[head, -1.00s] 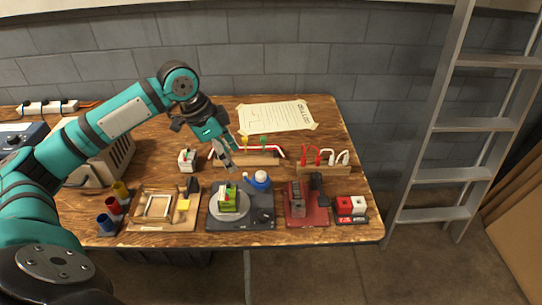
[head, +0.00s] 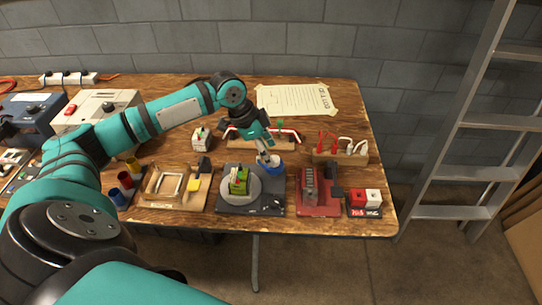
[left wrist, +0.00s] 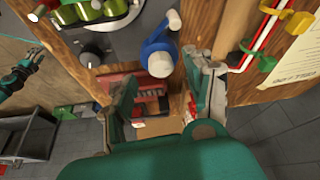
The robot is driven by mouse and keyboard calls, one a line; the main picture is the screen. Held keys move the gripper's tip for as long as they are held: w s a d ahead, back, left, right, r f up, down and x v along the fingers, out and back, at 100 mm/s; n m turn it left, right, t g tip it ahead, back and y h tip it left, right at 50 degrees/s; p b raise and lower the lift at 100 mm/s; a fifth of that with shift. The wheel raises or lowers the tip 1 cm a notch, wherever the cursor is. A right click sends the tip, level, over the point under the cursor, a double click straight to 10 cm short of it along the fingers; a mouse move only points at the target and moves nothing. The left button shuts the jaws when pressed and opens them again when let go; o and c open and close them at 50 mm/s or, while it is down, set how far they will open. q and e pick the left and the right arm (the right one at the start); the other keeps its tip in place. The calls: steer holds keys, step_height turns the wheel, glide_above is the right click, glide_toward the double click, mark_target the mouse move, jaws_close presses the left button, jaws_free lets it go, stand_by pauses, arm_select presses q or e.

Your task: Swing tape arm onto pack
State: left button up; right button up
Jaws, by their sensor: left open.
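The pack (head: 240,182), green with a pale top, sits on a round grey turntable (head: 225,190) on a dark base. It shows at the top of the left wrist view (left wrist: 98,10). The tape arm, blue with a white round end, stands behind and right of the pack; it shows in the head view (head: 275,165) and left wrist view (left wrist: 160,55). My left gripper (head: 265,158) is open just above the tape arm, whose white end lies near the space between the fingertips (left wrist: 160,78). Contact cannot be told. My right gripper (left wrist: 22,72) appears small at the left wrist view's edge.
A red fixture (head: 322,205) stands right of the turntable base, and a wooden frame board (head: 150,200) stands left. Behind are racks with red and white hooked rods (head: 262,143) (head: 340,158). A paper sheet (head: 297,99) lies at the back; bare tabletop surrounds it.

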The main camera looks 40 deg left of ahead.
arm_select(q)
steer(key=shift+x, duration=0.75)
steer(key=shift+w+d+f, duration=0.1)
steer(key=shift+w+f, duration=0.05)
steer(key=shift+f, duration=0.4)
steer(key=shift+d+f, duration=0.1)
jaws_close()
arm_select(e)
steer(key=shift+s, duration=0.8)
